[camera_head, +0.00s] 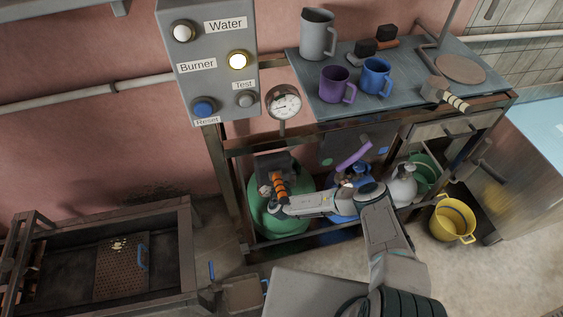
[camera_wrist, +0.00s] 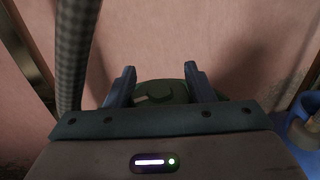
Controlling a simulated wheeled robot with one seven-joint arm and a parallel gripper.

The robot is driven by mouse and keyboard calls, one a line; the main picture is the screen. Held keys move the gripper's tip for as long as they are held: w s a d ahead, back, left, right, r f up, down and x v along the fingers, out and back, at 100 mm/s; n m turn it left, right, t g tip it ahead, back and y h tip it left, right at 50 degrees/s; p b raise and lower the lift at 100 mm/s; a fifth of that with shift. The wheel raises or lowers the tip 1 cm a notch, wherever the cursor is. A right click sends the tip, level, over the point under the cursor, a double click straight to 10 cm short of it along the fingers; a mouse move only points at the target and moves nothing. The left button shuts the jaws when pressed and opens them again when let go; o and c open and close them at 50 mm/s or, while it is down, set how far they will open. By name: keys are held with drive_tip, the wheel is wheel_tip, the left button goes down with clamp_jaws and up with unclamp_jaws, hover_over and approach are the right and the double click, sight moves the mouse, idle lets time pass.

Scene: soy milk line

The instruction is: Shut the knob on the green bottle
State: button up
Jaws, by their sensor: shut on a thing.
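The green bottle (camera_head: 272,222) stands upright on the low shelf under the workbench, at the left end. My gripper (camera_head: 270,182) is at the bottle's top and covers its knob in the head view. In the wrist view, the two fingers of my gripper (camera_wrist: 160,76) stand on either side of a dark green round knob (camera_wrist: 160,92). The gripper is shut on this knob. Its lower part is hidden behind the gripper body, and how far it is turned cannot be told.
A blue bottle (camera_head: 342,207) with a purple hose (camera_head: 354,154) stands right of the green one, beneath my arm. A grey bottle (camera_head: 403,188) is farther right. The bench frame's rail (camera_head: 340,129) runs above.

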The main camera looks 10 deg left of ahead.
drive_tip(key=o, duration=0.9)
drive_tip(key=shift+w+d, duration=0.1)
drive_tip(key=shift+o, duration=0.2)
drive_tip(key=shift+s, duration=0.3)
drive_tip(key=s+d, duration=0.2)
drive_tip(key=s, duration=1.1)
drive_tip(key=shift+d, duration=0.25)
drive_tip(key=shift+b, duration=0.3)
